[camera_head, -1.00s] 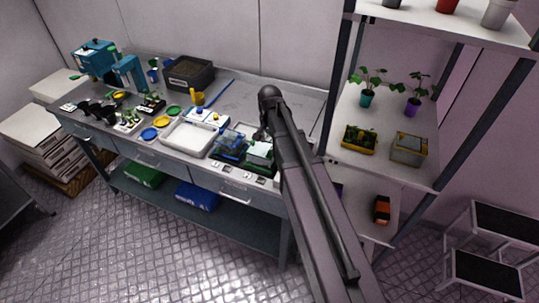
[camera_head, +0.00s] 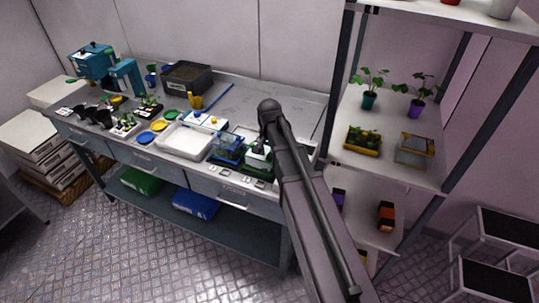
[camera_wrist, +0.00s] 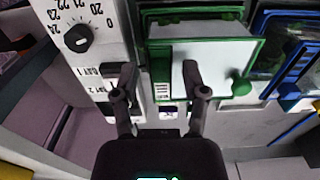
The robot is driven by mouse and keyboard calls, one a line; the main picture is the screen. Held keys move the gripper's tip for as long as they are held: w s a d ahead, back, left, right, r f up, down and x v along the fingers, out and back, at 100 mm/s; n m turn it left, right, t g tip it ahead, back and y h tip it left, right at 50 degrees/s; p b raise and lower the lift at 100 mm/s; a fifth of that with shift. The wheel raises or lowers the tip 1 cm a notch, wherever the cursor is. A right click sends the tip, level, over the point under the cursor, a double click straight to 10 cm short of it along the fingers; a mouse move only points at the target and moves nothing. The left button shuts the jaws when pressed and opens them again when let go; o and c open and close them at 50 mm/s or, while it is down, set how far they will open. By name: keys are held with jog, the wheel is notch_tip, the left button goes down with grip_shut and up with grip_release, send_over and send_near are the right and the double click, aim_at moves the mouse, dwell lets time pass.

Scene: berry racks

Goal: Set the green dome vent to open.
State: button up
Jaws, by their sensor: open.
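The green dome (camera_head: 258,158) sits near the front right of the workbench. In the wrist view it shows as a pale panel in a green frame (camera_wrist: 254,54), with a round green knob (camera_wrist: 241,87) at its near right corner; this may be the vent. Whether the vent is open or shut I cannot tell. My gripper (camera_wrist: 156,76) is open and empty, its fingers apart over the near left part of the dome. The right finger overlaps the pale panel in view; contact is unclear. The knob is to the right of that finger. In the head view my arm hides part of the dome.
A blue-framed dome (camera_head: 228,149) stands close beside the green one. A white dial panel (camera_wrist: 85,45) is on the other side in the wrist view. A white tray (camera_head: 184,153) lies further left. A shelf rack (camera_head: 335,120) stands right of the bench.

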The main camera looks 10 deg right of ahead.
grip_shut()
jog(key=shift+w+d, duration=0.6)
jog(key=shift+w, duration=0.2)
jog(key=shift+w+d, duration=0.55)
jog(key=shift+w, duration=0.25)
grip_release()
jog(key=shift+s+a, duration=0.1)
jog(key=shift+s, duration=0.05)
